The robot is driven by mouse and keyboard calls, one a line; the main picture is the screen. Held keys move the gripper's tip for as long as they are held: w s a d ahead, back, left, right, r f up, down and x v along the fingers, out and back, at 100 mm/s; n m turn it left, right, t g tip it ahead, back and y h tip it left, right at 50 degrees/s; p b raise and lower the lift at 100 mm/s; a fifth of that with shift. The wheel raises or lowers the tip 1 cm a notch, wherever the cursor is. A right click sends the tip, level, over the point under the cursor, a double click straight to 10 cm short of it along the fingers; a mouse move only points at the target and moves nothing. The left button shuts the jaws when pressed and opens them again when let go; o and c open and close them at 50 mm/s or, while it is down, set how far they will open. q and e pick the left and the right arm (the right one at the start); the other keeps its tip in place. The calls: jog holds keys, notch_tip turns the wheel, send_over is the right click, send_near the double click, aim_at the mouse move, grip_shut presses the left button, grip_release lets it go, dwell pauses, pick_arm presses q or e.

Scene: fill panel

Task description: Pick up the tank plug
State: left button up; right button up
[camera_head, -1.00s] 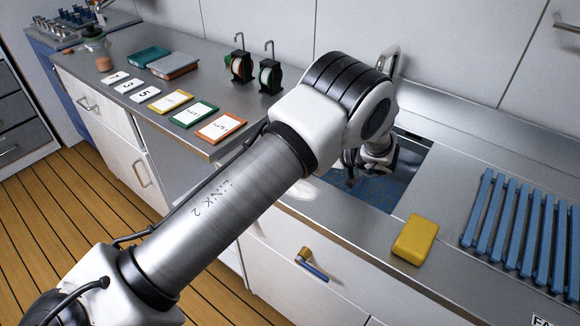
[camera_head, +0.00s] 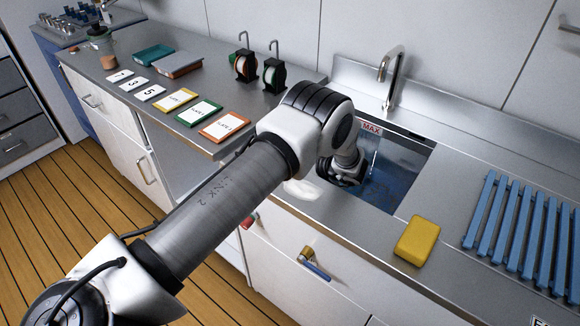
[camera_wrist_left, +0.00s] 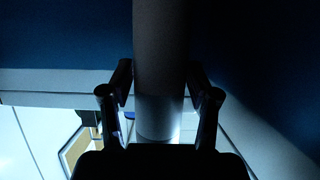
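My left arm reaches over the sink, and its gripper (camera_head: 343,175) is low at the left side of the basin, mostly hidden by my wrist. In the left wrist view a grey cylinder, which I take to be the tank plug (camera_wrist_left: 160,65), lies between the two fingers (camera_wrist_left: 160,85). The fingertips look pressed against both its sides. Its near end is close to the palm; its far end is out of frame. The plug cannot be made out in the head view. My right gripper is not in view.
The sink (camera_head: 392,185) holds blue water and has a MAX mark. A tap (camera_head: 389,75) stands behind it. A yellow sponge (camera_head: 417,241) and blue rack (camera_head: 525,235) are on the right. Cards (camera_head: 225,125) and two black-framed spools (camera_head: 272,75) stand left.

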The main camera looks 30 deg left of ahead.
pick_arm(q)
grip_shut()
jog(key=shift+r, duration=0.1)
notch_tip(320, 180, up, 10)
jog(key=shift+f, duration=0.1)
dwell(0.9)
